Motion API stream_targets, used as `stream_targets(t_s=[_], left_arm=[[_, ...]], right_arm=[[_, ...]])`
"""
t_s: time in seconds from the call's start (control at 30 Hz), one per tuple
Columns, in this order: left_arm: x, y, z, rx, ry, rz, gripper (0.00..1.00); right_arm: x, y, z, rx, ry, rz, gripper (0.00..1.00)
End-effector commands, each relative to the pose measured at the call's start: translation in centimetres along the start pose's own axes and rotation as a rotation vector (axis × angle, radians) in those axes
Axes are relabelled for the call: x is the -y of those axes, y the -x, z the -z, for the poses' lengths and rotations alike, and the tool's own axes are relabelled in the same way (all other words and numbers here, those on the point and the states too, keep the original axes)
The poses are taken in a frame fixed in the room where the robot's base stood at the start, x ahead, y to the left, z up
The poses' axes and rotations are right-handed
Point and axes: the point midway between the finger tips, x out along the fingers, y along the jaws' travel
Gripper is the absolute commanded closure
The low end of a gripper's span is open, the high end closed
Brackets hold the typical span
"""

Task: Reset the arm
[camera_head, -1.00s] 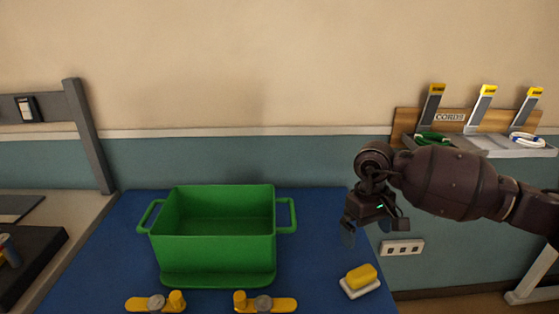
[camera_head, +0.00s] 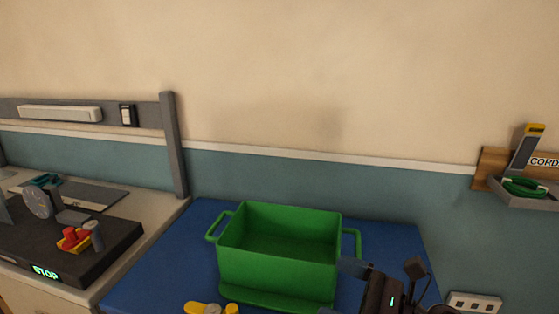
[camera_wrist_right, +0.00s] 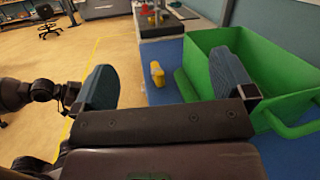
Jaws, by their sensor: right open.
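My right gripper (camera_head: 372,278) is at the bottom right of the head view, close to the right handle of the green crate. In the right wrist view its two blue-grey fingers (camera_wrist_right: 168,82) are spread wide with nothing held between them. My left gripper is outside the head view. A dark arm that looks like my left one enters the right wrist view at the left edge; its end is partly hidden behind a finger, so its jaws cannot be read.
The open green crate (camera_head: 282,263) stands empty on the blue tabletop (camera_head: 180,245). A yellow clamp (camera_head: 207,309) lies in front of it. A dark machine (camera_head: 85,255) with a STOP display sits on the left bench. A cord shelf (camera_head: 522,200) hangs on the right wall.

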Motion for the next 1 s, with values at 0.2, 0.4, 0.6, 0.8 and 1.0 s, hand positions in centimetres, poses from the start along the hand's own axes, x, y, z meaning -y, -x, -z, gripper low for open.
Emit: stream_targets(t_s=[0.2,0.4,0.6,0.8,1.0], left_arm=[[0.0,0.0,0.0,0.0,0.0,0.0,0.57],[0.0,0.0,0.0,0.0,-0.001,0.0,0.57],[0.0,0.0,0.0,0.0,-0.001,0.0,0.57],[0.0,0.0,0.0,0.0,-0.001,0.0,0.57],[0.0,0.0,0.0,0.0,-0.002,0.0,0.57]], right_arm=[[2.7,3.2,-0.3,0.208,-0.57,0.408,0.0],[4.4,8.6,2.1,0.423,-1.086,0.777,0.0],[3.2,15.2,6.4,0.677,-1.565,1.156,0.0],[-1.6,21.6,10.9,0.977,-1.967,1.564,0.0],[-7.4,25.6,13.3,-1.228,2.157,-1.879,0.0]])
